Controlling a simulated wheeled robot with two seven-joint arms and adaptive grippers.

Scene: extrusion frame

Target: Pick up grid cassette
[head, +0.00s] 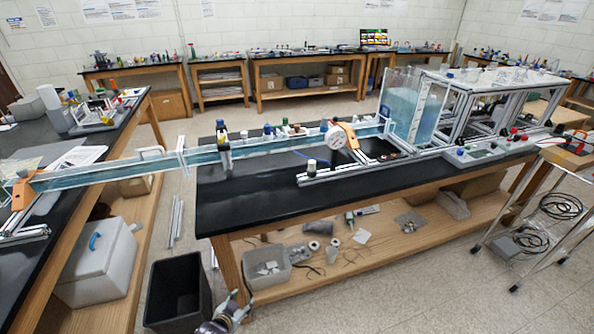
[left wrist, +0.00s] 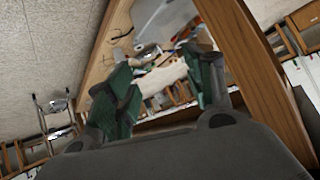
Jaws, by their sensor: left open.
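I cannot tell for certain which thing is the grid cassette. A small grey plate (head: 411,222) lies on the lower wooden shelf, and a clear bin (head: 266,267) with small pale pieces in it stands further left. My left gripper (head: 238,303) is low at the bottom of the head view, in front of the shelf's left end and apart from the bin. In the left wrist view, its green-padded fingers (left wrist: 162,88) are spread, with nothing held between them. Pale, grey and clear items on the shelf show beyond the fingers, too small to name. My right gripper is not in view.
The lower shelf (head: 340,262) lies under the black bench top (head: 255,195). A wooden bench leg (left wrist: 252,70) stands close to the right of the left gripper's fingers. A black waste bin (head: 178,292) is left of the gripper. Open floor lies in front of the shelf.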

